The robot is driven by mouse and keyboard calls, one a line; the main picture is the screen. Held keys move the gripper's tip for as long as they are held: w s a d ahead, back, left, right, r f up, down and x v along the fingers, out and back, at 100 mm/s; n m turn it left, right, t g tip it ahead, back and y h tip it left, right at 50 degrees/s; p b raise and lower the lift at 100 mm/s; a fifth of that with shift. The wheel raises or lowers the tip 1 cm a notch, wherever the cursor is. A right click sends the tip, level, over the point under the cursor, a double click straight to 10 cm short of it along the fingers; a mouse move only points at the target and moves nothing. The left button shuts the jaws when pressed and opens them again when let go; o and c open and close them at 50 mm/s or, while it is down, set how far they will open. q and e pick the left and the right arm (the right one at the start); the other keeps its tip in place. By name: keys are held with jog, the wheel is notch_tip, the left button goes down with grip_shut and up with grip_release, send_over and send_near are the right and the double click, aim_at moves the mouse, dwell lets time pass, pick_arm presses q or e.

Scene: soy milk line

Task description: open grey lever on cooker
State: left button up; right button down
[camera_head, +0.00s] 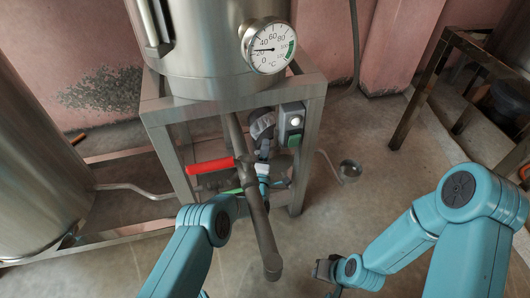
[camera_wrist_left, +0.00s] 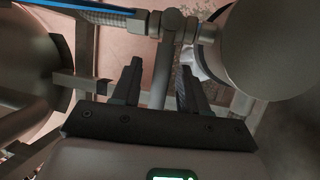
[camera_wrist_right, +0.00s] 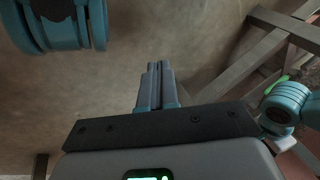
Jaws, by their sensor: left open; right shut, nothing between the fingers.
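The cooker is a steel cylinder (camera_head: 220,40) with a dial thermometer (camera_head: 268,46), standing on a steel frame (camera_head: 232,104). Below it are grey pipes (camera_head: 264,235), a red lever (camera_head: 210,166) and a green strip. I cannot surely tell which part is the grey lever. My left gripper is under the cooker, partly hidden by the pipe in the head view. In the left wrist view its fingers (camera_wrist_left: 160,66) are open, with a grey bar (camera_wrist_left: 161,82) showing between or beyond them; contact is unclear. My right gripper (camera_wrist_right: 157,66) is shut and empty over bare floor.
A large steel tank (camera_head: 35,160) stands at the left, joined by a low pipe. A dark metal stand (camera_head: 430,85) is at the right. Floor between them is mostly clear.

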pick_arm(q)
grip_shut()
jog(key=shift+r+m+p, duration=0.4)
jog(key=shift+r+p, duration=0.05)
jog(key=shift+r+m+g, duration=0.25)
jog(key=shift+m+g, duration=0.15)
jog(key=shift+m, duration=0.1)
jog(key=shift+d+r+m+h+p, duration=0.1)
jog(key=shift+m+h+p, duration=0.25)
jog(key=shift+m, duration=0.25)
pick_arm(e)
jog(key=shift+s+a+r, duration=0.15)
jog(key=shift+s+r, duration=0.45)
jog(key=shift+r, duration=0.15)
pick_arm(q)
grip_release()
